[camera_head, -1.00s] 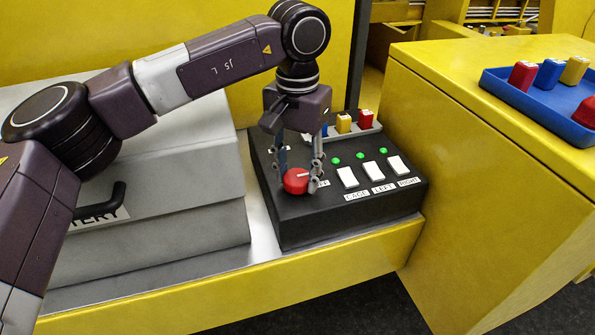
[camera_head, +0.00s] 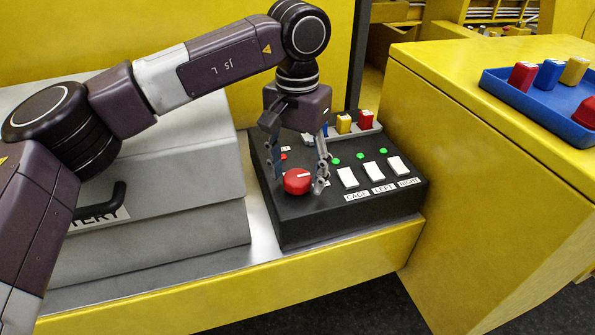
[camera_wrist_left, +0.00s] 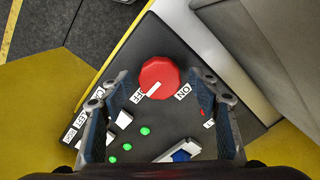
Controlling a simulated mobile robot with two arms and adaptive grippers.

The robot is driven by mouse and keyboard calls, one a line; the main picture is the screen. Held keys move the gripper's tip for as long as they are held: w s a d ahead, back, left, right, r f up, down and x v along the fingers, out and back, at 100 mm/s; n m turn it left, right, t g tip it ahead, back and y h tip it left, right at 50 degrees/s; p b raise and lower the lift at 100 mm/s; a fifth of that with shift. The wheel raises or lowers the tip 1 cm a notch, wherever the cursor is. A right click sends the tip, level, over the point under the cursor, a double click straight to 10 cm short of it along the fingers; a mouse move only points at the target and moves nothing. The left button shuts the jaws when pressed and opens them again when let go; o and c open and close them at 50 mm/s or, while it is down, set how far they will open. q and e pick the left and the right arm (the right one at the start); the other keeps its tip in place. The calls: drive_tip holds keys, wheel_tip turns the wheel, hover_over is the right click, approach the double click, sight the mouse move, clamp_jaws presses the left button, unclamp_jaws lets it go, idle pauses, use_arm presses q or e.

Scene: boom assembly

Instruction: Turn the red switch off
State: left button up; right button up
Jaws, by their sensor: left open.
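The red switch (camera_head: 297,181) is a round knob with a white pointer line on the black control panel (camera_head: 335,212). In the left wrist view the red switch (camera_wrist_left: 160,77) lies between and just beyond the fingertips, and its white line points toward the lower left, at the label ending in "FF" (camera_wrist_left: 138,96). The "ON" label (camera_wrist_left: 183,91) is beside it on the right. My left gripper (camera_head: 298,182) is open above the switch, its fingers spread to either side; the wrist view shows the left gripper (camera_wrist_left: 162,85) holding nothing. The right gripper is out of view.
White rocker switches (camera_head: 373,171) with green lights stand right of the knob. Coloured blocks (camera_head: 355,121) sit at the panel's back. A grey battery box (camera_head: 150,200) is at left. A yellow cabinet (camera_head: 470,130) with a blue tray (camera_head: 540,97) stands at right.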

sight(298, 176)
use_arm(q)
wheel_tip(298, 176, up, 12)
idle(0.4)
